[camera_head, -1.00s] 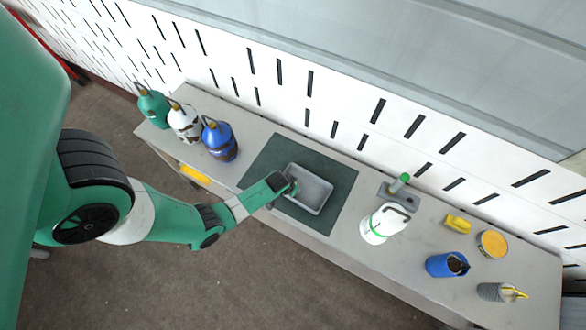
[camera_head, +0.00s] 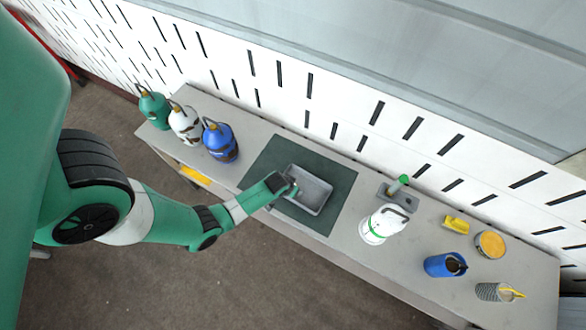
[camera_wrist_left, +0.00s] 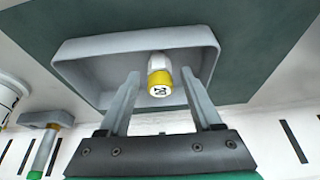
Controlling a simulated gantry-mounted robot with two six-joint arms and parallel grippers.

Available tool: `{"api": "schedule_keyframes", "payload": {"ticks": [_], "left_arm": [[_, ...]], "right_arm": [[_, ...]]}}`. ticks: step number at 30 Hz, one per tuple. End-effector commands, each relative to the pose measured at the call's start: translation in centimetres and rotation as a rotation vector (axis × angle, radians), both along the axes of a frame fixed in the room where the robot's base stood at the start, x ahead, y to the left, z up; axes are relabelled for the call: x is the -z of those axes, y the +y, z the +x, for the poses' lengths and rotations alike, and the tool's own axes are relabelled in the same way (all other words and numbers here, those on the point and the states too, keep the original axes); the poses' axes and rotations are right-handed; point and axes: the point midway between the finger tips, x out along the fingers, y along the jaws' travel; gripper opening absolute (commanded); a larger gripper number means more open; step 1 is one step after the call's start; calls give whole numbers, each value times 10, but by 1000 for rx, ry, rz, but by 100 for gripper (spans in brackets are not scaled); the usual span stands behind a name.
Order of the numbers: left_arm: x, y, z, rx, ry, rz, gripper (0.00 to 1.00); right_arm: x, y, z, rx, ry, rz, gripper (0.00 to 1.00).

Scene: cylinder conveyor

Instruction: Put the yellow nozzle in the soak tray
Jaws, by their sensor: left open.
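The yellow nozzle (camera_wrist_left: 160,82) has a yellow end with a dark mark and a whitish body. In the wrist view it shows within the outline of the grey soak tray (camera_wrist_left: 85,45), between my left gripper's spread fingers. A gap shows on each side of it. I cannot tell whether it rests on the tray floor. In the head view the tray (camera_head: 322,187) sits on a dark green mat (camera_head: 262,160), and I cannot make out the nozzle there. My left gripper (camera_wrist_left: 160,85) is open, at the tray's left end in the head view (camera_head: 291,187).
Green (camera_head: 153,106), white (camera_head: 184,122) and blue (camera_head: 219,142) bottles stand left of the mat.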

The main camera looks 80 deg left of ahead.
Motion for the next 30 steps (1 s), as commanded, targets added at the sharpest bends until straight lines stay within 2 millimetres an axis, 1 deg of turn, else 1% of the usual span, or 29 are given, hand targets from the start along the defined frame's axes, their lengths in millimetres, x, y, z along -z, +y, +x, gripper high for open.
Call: {"api": "schedule_keyframes", "payload": {"ticks": [1, 3, 9, 12, 17, 30], "left_arm": [[-19, -3, -3, 1, 0, 0, 66], [-36, -7, -7, 2, 0, 0, 66], [-77, -19, -20, 2, 1, 1, 66], [-90, -24, -25, 3, 1, 1, 66], [-100, -28, -29, 1, 0, 0, 66], [-100, -28, -28, 1, -2, 1, 66]], "right_arm": [[-18, 0, 0, 0, 0, 0, 50], [-34, 0, 0, 0, -1, 0, 50], [-76, 0, 0, 0, -1, 0, 50], [-90, 0, 0, 0, -1, 0, 50], [-100, 0, 0, 0, -1, 0, 50], [-99, 0, 0, 0, 0, 0, 50]]}}
